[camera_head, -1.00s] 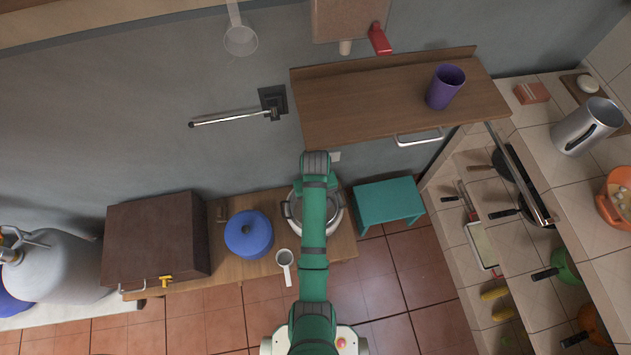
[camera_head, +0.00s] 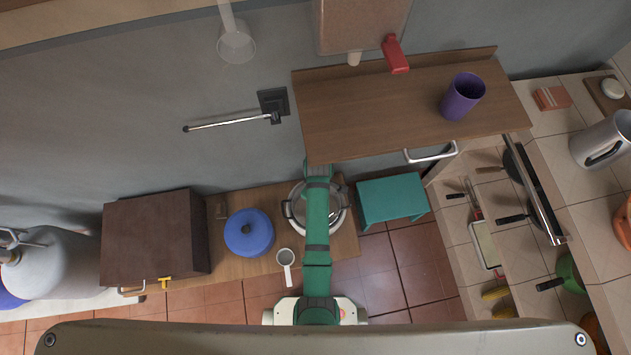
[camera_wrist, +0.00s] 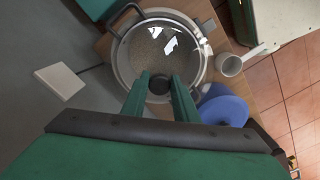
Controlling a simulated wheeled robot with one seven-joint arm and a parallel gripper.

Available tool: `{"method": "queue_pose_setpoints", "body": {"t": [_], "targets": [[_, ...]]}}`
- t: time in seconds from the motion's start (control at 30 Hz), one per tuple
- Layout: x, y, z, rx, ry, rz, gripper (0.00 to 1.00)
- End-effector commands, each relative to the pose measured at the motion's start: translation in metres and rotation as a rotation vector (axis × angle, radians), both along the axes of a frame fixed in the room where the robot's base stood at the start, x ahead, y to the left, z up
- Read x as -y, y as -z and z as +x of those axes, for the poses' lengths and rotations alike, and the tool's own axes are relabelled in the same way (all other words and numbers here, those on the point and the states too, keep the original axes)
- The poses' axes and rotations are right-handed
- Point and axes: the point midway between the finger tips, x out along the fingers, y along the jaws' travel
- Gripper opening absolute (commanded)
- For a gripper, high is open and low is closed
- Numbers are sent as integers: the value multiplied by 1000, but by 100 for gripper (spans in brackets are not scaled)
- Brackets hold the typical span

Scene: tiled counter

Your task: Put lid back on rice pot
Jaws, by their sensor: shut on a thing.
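The rice pot (camera_head: 291,211) stands on the low wooden table at the back. It is metal with a pale rim and side handles, and my arm hides its middle in the head view. In the wrist view, the pot's rim (camera_wrist: 116,62) and dark handles surround the round glass lid (camera_wrist: 150,45). My gripper (camera_wrist: 160,80) is shut on the lid's dark knob. The lid lines up roughly with the pot's rim. I cannot tell whether it rests on the pot or hovers just above. My fingertips are hidden behind my arm in the head view.
A blue lidded pot (camera_head: 249,234) and a white cup with a handle (camera_head: 286,258) stand to the left. A teal stool (camera_head: 391,198) is close on the right. A wooden shelf with a purple cup (camera_head: 462,96) overhangs behind. A brown box (camera_head: 150,238) stands farther left.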

Motion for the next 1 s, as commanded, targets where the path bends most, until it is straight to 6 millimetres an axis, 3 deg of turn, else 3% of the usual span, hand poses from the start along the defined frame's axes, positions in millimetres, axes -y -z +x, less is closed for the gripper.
{"method": "queue_pose_setpoints", "body": {"t": [0.5,1.0], "targets": [[-6,35,0,0,-10,0,0],[-4,38,0,0,-8,0,0]]}}
